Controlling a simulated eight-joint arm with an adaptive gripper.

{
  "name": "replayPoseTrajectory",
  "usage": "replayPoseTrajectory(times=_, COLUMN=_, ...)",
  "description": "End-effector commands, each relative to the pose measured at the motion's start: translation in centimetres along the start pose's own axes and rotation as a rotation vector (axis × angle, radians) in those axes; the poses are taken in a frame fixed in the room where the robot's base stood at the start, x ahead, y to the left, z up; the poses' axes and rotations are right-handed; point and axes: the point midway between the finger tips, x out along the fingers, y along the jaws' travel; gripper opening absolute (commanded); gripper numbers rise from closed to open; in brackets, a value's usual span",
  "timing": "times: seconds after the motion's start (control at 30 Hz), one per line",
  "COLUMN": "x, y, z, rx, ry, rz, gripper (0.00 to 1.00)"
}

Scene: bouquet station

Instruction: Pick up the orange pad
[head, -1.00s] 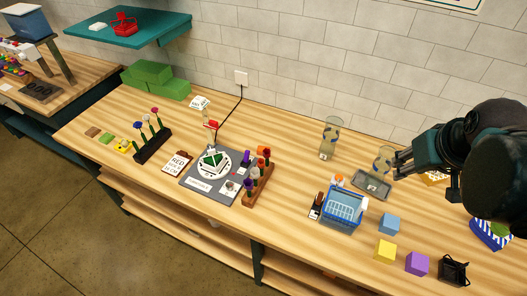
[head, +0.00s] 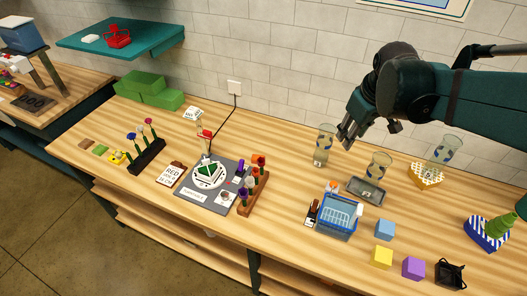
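A smaller orange-topped thing (head: 332,186) stands at the back of the blue basket. My gripper (head: 345,138) hangs over the back of the table, in front of the wall and just right of the left glass vase in the picture. It appears empty, and its finger gap is too small to judge. The orange things are to its left and below it.
The blue basket (head: 338,216) and blue, yellow and purple cubes (head: 413,268) are in front.

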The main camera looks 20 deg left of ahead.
Motion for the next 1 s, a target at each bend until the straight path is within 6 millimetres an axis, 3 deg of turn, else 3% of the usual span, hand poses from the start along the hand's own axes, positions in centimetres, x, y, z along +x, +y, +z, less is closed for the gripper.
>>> replayPoseTrajectory(times=0.53, x=7.1, y=-3.6, z=-9.4, rx=-0.273, ry=-0.060, rz=-0.079, gripper=0.32)
replayPoseTrajectory(times=1.0, x=14.4, y=-8.8, z=-16.3, rx=-0.509, ry=-0.107, rz=-0.150, gripper=0.32)
